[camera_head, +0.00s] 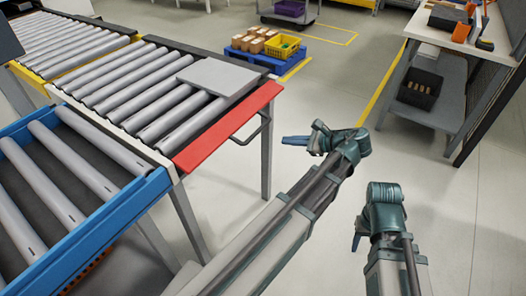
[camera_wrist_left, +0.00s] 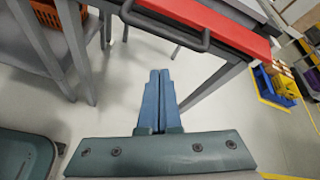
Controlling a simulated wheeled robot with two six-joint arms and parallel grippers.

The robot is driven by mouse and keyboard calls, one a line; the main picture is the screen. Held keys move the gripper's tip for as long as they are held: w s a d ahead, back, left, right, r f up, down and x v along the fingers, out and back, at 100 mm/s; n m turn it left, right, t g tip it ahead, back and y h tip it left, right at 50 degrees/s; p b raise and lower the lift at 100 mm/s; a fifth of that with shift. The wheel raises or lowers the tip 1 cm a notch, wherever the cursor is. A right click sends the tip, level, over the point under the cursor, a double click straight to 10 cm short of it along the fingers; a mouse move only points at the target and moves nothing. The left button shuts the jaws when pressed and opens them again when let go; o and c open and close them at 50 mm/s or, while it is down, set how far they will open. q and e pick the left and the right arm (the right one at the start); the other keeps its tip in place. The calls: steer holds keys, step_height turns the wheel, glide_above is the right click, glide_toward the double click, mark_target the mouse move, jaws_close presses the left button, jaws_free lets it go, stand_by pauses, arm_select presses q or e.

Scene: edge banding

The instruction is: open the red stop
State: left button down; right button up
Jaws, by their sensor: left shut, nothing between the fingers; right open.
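The red stop (camera_head: 228,128) is a flat red bar across the end of the roller conveyor, with a grey handle (camera_head: 252,128) on its outer side. In the left wrist view the red stop (camera_wrist_left: 222,24) and its dark handle (camera_wrist_left: 165,28) cross the top. My left gripper (camera_head: 284,140) is shut and empty, apart from the handle and to its right in the head view. In the left wrist view its blue fingers (camera_wrist_left: 158,75) lie together below the handle. My right gripper (camera_head: 356,242) is open and empty, further right; its fingers are partly hidden.
A grey flat panel (camera_head: 217,76) lies on the rollers behind the red stop. A blue-framed roller section (camera_head: 95,222) is at the left. A workbench (camera_head: 440,40) stands at the back right, and a blue pallet (camera_head: 262,58) with boxes lies behind. The floor between is clear.

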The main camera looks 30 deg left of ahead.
arm_select(q)
steer(key=a+f+m+y+b, duration=0.1)
steer(key=a+f+m+b, duration=0.4)
steer(key=a+f+b, duration=0.4)
arm_select(e)
step_height(320, 180, down, 9)
steer(key=p, duration=0.2)
arm_select(q)
steer(key=r+p, duration=0.1)
steer(key=r, duration=0.1)
steer(key=r+p, duration=0.1)
steer(key=r, duration=0.1)
steer(key=r+p, duration=0.1)
steer(key=p, duration=0.1)
steer(key=shift+w+a+r, duration=0.35)
steer(key=shift+w+r, duration=0.05)
arm_select(e)
steer(key=r, duration=0.4)
steer(key=shift+w+a, duration=0.1)
steer(key=shift+a, duration=0.3)
